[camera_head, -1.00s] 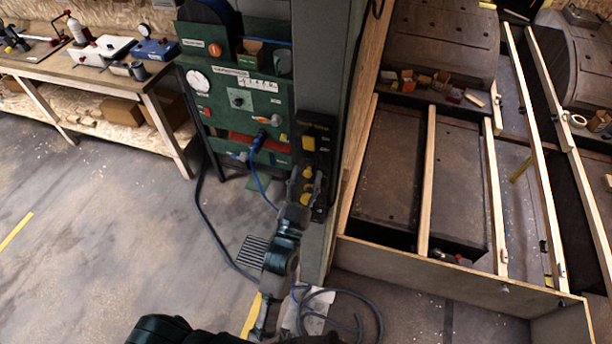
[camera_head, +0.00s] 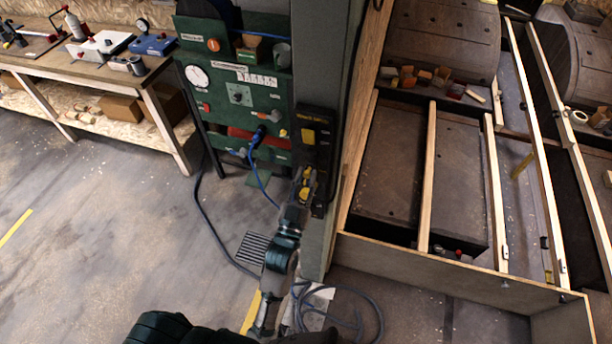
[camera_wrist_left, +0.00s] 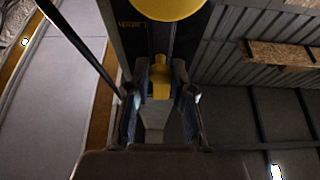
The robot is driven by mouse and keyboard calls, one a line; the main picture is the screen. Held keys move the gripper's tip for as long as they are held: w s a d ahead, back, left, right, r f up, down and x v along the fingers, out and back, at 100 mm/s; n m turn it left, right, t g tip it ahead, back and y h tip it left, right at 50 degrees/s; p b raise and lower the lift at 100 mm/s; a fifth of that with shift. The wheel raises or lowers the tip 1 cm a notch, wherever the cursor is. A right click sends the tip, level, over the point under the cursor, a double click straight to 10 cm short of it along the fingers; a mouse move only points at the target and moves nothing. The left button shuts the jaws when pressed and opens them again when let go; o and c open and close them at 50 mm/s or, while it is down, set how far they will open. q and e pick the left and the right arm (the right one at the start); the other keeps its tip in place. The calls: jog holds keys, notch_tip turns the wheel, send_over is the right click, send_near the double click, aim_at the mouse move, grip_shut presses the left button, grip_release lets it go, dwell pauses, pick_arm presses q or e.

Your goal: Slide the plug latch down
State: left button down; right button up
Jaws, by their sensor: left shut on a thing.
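In the left wrist view, the yellow latch (camera_wrist_left: 160,82) sits between the two dark fingers of the gripper (camera_wrist_left: 160,98). A yellow round piece (camera_wrist_left: 166,6) shows just beyond it, cut by the top edge. My right gripper is not in view.
A green panel (camera_head: 240,95) with a gauge and a blue plug and cable stands left of the post (camera_head: 325,60). A wooden-framed bay (camera_head: 425,180) lies to the right. Loose cable (camera_head: 350,295) lies on the floor below. A workbench (camera_head: 85,70) stands far left.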

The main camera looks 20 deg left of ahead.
pick_arm(q)
jog(key=shift+f, duration=0.25)
jog(key=c, duration=1)
grip_release()
jog(key=v, duration=1.2)
jog(key=shift+d, duration=0.1)
